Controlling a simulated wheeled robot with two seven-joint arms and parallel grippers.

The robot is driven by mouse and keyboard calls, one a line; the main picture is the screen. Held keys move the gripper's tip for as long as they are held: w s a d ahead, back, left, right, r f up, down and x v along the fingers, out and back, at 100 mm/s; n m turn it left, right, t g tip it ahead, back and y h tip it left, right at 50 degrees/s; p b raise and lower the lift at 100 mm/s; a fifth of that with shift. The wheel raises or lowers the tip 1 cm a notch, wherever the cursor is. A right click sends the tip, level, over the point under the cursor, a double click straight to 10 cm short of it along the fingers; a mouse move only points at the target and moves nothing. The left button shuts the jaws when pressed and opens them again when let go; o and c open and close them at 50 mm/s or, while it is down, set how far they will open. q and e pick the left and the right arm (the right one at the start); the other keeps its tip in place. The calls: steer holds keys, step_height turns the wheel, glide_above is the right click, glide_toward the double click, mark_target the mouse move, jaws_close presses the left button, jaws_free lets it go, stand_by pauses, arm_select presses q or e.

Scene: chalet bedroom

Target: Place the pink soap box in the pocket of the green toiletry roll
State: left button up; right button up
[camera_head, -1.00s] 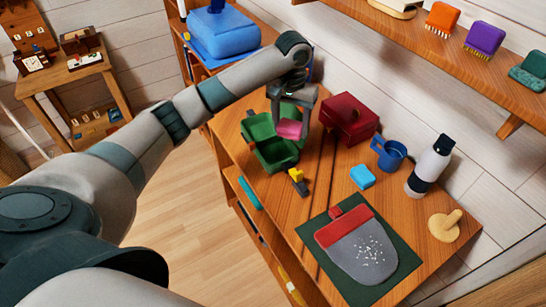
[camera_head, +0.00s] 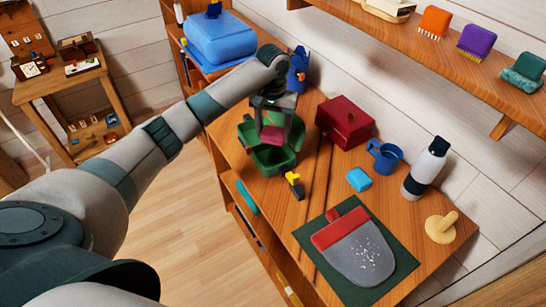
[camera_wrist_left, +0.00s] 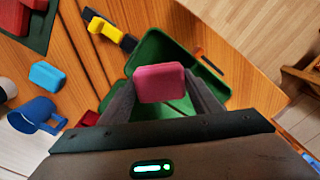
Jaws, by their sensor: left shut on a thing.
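My left gripper (camera_head: 273,124) is shut on the pink soap box (camera_head: 272,135) and holds it above the green toiletry roll (camera_head: 274,159). In the left wrist view the soap box (camera_wrist_left: 160,82) sits between the fingertips, in front of the green roll (camera_wrist_left: 152,48). The roll lies open on the wooden shelf top and looks like a tray with raised walls. The soap box and the gripper cover part of its inside, and I cannot tell whether the box touches it. My right gripper is not in view.
A dark red box (camera_head: 345,121) stands right of the roll. A yellow-and-black item (camera_head: 295,185) lies close to its front. A cyan block (camera_head: 358,179), a blue mug (camera_head: 385,156), a white bottle (camera_head: 425,168) and a dark green mat (camera_head: 396,281) are farther right.

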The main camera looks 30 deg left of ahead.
arm_select(q)
steer(key=p, duration=0.1)
glide_above(273, 160)
step_height(273, 160, down, 5)
steer(key=shift+r, duration=0.15)
steer(key=shift+f, duration=0.5)
steer(key=shift+f+p, duration=0.65)
steer(key=shift+f, duration=1.25)
steer(key=shift+f, duration=0.15)
steer(key=o, duration=1.1)
steer(key=shift+c, duration=0.2)
